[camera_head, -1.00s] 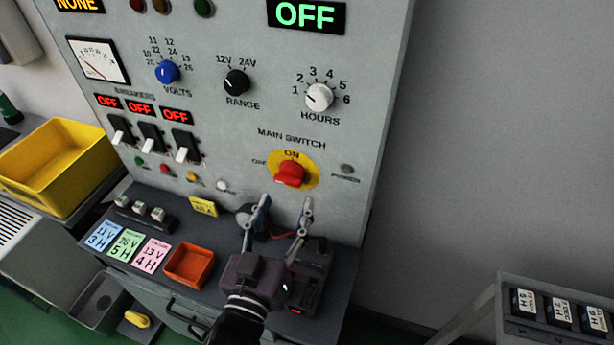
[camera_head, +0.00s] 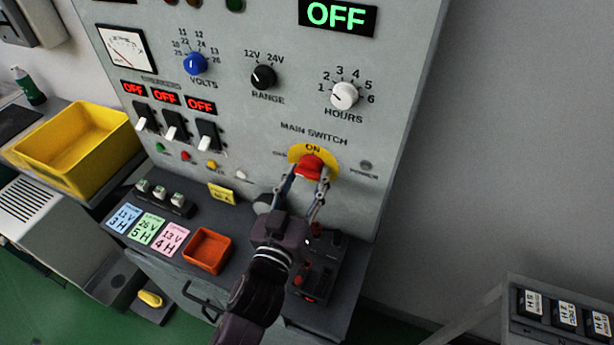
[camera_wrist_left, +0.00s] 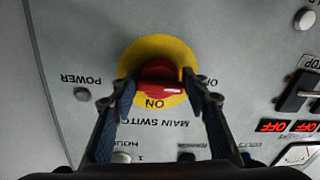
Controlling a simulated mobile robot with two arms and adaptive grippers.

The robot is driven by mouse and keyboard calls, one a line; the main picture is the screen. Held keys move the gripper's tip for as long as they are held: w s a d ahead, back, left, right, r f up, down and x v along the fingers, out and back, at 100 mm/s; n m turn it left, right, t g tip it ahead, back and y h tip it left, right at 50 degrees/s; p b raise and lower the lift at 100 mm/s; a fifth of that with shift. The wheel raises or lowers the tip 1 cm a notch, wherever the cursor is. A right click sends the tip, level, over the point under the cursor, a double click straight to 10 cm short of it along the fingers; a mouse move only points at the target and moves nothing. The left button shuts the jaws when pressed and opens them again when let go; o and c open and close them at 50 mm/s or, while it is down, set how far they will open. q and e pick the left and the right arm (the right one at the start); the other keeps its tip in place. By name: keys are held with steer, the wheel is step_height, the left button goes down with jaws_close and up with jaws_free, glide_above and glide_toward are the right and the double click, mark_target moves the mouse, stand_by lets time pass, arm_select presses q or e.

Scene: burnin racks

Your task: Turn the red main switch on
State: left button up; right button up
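The red main switch (camera_head: 309,166) is a rotary knob on a yellow disc (camera_head: 330,158) on the grey panel, below the MAIN SWITCH lettering. Its handle looks roughly horizontal, and the display above reads OFF. My left gripper (camera_head: 307,178) is at the knob, with its fingers spread to either side. In the left wrist view the red knob (camera_wrist_left: 160,88) sits between the two open fingertips (camera_wrist_left: 159,84), with a visible gap at least on the left. Part of the knob and disc is hidden behind the fingers. My right gripper is not in view.
Dials including the white HOURS knob (camera_head: 344,95) and breaker switches (camera_head: 174,131) are on the panel. Below are an orange tray (camera_head: 207,251), colored cards (camera_head: 148,229) and a dark device (camera_head: 318,270). A yellow bin (camera_head: 72,148) stands left; a battery rack (camera_head: 562,310) is at lower right.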

arm_select(q)
steer(key=shift+c, duration=1.2)
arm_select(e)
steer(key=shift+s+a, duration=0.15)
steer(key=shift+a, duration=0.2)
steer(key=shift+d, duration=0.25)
arm_select(q)
steer(key=shift+m, duration=0.5)
steer(key=shift+a+f+m+h+p, duration=0.15)
steer(key=shift+m+h, duration=0.15)
steer(key=shift+m, duration=2.65)
steer(key=shift+m+h+p, duration=0.15)
steer(key=shift+m+h, duration=0.15)
steer(key=shift+m, duration=2.6)
steer(key=shift+a+f+m+h+p, duration=0.15)
steer(key=shift+m+h, duration=0.15)
steer(key=shift+m, duration=2.65)
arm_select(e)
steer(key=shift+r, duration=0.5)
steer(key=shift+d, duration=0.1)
arm_select(q)
steer(key=shift+m, duration=0.3)
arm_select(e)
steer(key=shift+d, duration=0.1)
